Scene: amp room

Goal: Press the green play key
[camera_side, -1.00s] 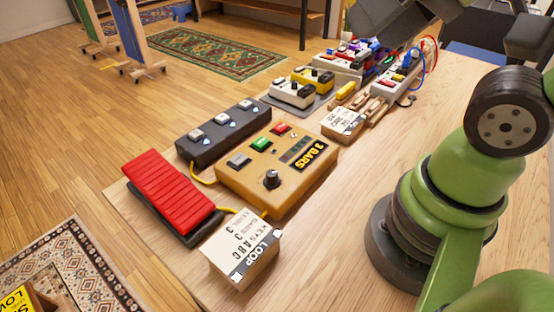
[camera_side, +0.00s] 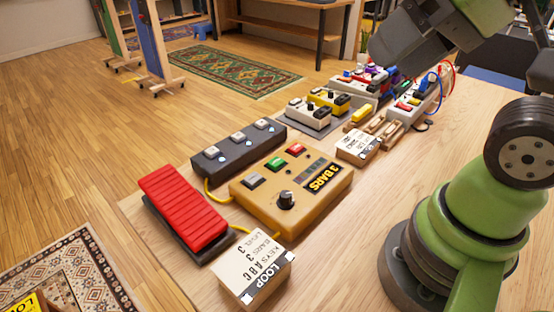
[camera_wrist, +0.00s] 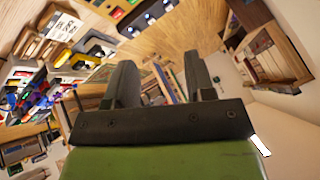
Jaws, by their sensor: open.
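The green play key (camera_side: 277,163) sits on the orange looper box (camera_side: 330,200), between a grey key (camera_side: 253,181) and a red key (camera_side: 297,149). Nothing covers it in the side view. My gripper (camera_side: 388,52) hangs high at the top right of the side view, well apart from the box and beyond its right end. In the wrist view my gripper (camera_wrist: 160,78) has its two dark fingers wide apart with nothing between them.
A red pedal (camera_side: 184,207) and a dark three-button footswitch (camera_side: 238,147) stand left of and behind the box. A LOOP card block (camera_side: 254,268) stands in front. More pedals and cables crowd the table's far end. Bare wood lies to the right of the box.

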